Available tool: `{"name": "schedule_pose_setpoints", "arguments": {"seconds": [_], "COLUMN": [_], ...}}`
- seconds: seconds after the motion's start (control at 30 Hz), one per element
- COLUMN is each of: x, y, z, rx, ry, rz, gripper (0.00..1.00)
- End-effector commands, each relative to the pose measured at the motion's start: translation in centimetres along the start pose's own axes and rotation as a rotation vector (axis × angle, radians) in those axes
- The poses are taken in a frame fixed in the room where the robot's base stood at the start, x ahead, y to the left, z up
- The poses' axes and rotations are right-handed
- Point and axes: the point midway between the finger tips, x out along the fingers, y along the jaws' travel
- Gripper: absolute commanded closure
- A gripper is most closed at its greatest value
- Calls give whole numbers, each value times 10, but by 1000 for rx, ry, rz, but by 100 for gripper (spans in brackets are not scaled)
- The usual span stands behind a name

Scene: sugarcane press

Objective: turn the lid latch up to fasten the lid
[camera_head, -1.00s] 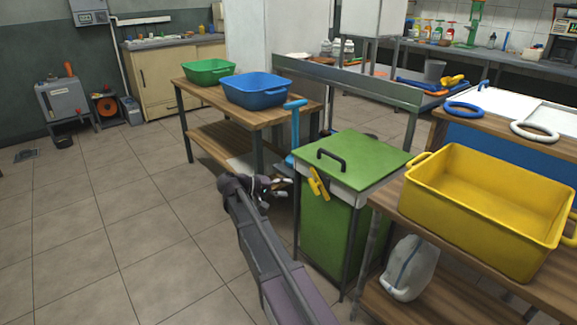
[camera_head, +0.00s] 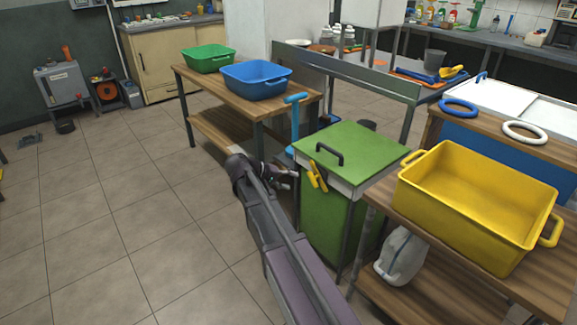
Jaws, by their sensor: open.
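The green lid (camera_head: 350,153) lies flat on the green bin (camera_head: 325,215), with a black handle (camera_head: 329,154) on top. The yellow lid latch (camera_head: 317,177) is on the bin's front-left side, just below the lid edge, and looks tilted. My gripper (camera_head: 290,179) is at the end of my dark arm, left of the latch and near its height in the picture. It is open and seems empty. My arm hides part of the floor and the bin's lower left; I cannot tell whether the fingers touch the latch.
A yellow tub (camera_head: 478,205) stands on a wooden table right of the bin, with a white jug (camera_head: 402,256) below. A blue-handled tool (camera_head: 295,115) stands behind my gripper. A wooden table (camera_head: 222,105) holds green and blue tubs.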

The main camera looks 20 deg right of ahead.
Motion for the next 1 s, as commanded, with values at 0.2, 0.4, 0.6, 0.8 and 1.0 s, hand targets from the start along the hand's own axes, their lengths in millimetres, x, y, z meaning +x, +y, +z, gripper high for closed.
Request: {"name": "schedule_pose_setpoints", "arguments": {"seconds": [0.2, 0.4, 0.6, 0.8, 1.0], "x": [-8, -14, -21, -28, -35], "y": [13, 21, 28, 36, 44], "z": [11, 19, 28, 37, 45], "rx": [-11, -20, -29, -37, -44], "ry": [-6, -10, -13, -17, -20], "rz": [-55, -104, -154, -205, -254], "gripper": [38, 38, 38, 38, 38]}}
